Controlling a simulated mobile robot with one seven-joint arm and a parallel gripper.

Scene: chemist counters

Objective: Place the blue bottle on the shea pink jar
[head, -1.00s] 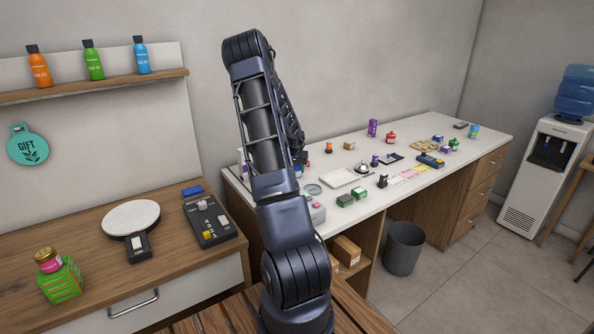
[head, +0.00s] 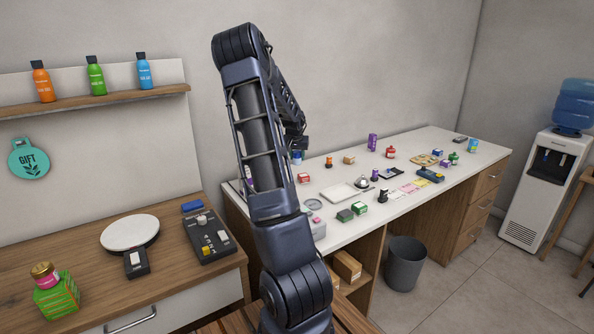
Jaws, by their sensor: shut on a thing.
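My gripper (head: 298,146) is over the left part of the white counter, partly hidden behind my arm. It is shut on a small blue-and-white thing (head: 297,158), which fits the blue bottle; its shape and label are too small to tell. A jar with a gold lid and pink label (head: 46,275), likely the shea pink jar, stands on a green box (head: 58,298) on the wooden counter at the lower left. My gripper is far to the right of this jar. Another blue bottle (head: 144,72) stands on the wall shelf.
Orange and green bottles stand on the shelf (head: 95,103). The white counter (head: 335,235) holds several small items. A grey bin (head: 405,264) stands on the floor.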

